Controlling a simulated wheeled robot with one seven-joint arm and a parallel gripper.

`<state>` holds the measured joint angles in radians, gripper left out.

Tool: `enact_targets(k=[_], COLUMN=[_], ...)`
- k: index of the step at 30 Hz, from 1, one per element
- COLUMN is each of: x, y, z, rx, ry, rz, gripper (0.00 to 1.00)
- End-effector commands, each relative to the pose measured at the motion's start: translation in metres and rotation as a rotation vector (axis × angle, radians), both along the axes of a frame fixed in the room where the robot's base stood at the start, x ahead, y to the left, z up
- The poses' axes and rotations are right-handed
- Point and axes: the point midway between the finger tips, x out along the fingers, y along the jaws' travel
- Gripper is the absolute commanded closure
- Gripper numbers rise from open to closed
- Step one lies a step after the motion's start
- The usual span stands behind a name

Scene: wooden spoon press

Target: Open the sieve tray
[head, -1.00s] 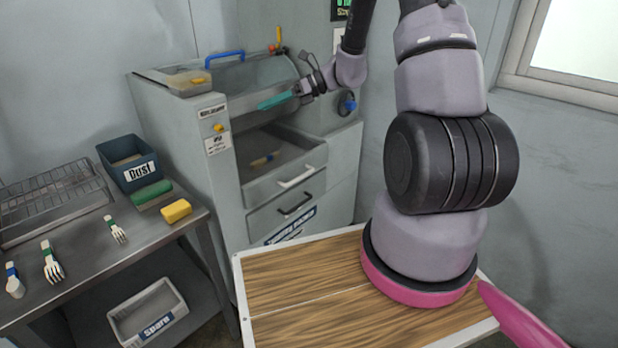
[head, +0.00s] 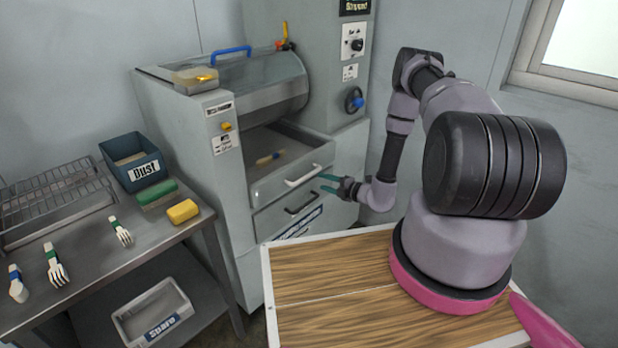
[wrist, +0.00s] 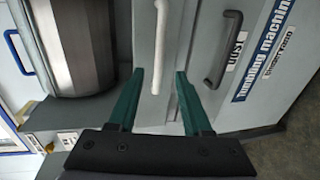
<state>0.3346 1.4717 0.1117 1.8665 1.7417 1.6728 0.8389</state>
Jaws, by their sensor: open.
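The sieve tray appears to be the upper drawer (head: 292,183) of the grey machine, with a white bar handle (head: 303,176). My gripper (head: 327,183) has green fingers and is open, just right of the handle in the head view. In the wrist view the white handle (wrist: 155,55) runs between the two fingertips (wrist: 160,78), nearer the left one. I cannot tell whether either finger touches it. Nothing is held.
A lower drawer with a dark handle (head: 301,203) sits just below; its label reads Dust in the wrist view. A drum (head: 262,88) is above. A bench with a dust bin (head: 130,162) and wooden-topped surface (head: 330,268) flank the machine.

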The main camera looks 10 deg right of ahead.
Motion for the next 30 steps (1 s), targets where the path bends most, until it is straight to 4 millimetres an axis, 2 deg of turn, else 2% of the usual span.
enact_targets(k=[9, 15, 27, 28, 30], x=[0.047, 0.069, 0.076, 0.076, 0.076], y=[0.036, 0.051, 0.056, 0.056, 0.056], z=[-0.011, -0.017, -0.018, -0.018, -0.018], rx=[-0.003, -0.003, -0.002, -0.002, -0.002], ry=[-0.004, -0.003, -0.003, -0.003, -0.003], rz=[0.007, 0.005, 0.005, 0.005, 0.005], gripper=[0.5, 0.5, 0.5, 0.54, 0.81])
